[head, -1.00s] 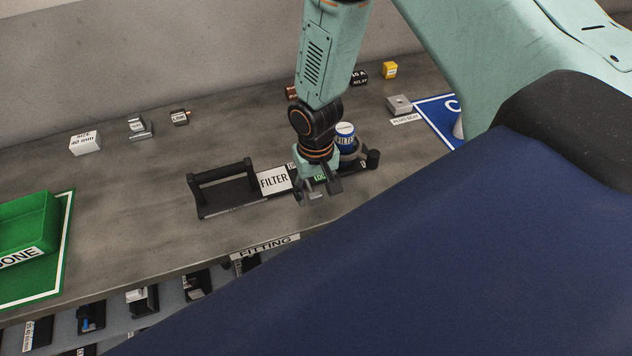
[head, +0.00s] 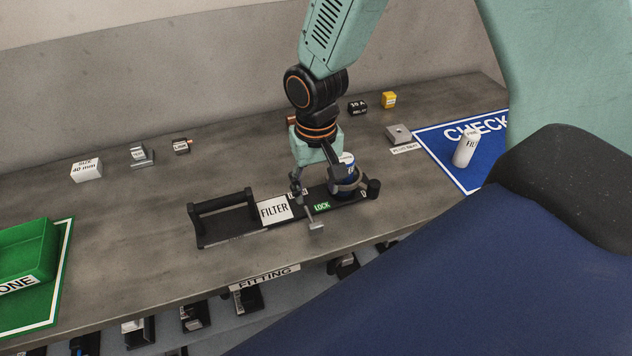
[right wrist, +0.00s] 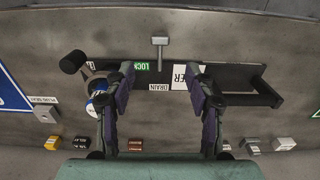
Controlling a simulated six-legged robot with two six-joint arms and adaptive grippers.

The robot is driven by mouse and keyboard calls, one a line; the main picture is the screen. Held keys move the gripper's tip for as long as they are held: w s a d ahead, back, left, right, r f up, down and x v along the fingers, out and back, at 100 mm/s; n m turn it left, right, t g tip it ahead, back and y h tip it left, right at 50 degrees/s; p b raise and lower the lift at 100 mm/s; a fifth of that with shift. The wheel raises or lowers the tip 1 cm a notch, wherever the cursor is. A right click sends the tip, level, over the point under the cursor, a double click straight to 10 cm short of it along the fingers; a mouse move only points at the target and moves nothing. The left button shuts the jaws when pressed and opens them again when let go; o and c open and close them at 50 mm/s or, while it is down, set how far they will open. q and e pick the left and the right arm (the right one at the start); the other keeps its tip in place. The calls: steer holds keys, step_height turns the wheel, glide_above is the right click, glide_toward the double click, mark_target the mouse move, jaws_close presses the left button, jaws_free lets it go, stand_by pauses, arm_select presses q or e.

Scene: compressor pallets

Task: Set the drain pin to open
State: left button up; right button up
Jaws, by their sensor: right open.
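The drain pin (head: 316,226) is a small grey T-shaped handle at the front edge of the black filter fixture (head: 228,232), beside the green LOCK label (head: 321,206). In the right wrist view the pin (right wrist: 160,42) stands out from the fixture next to the LOCK label (right wrist: 143,66), with a DRAIN label (right wrist: 159,87) behind it. My right gripper (head: 316,184) is open and empty above the fixture. In the right wrist view its fingertips (right wrist: 160,76) are spread apart, with the pin beyond them and not touched. My left gripper is out of view.
A blue-and-white canister (head: 348,172) stands in the fixture, close to my right finger. A black handle (head: 222,202) rises on the fixture's left. A CHECK mat (head: 435,145) with a white filter (head: 466,148) lies right. A green tray (head: 28,248) is left. Small parts line the back.

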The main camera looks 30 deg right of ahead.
steer(key=shift+r, duration=0.35)
steer(key=shift+c, duration=0.4)
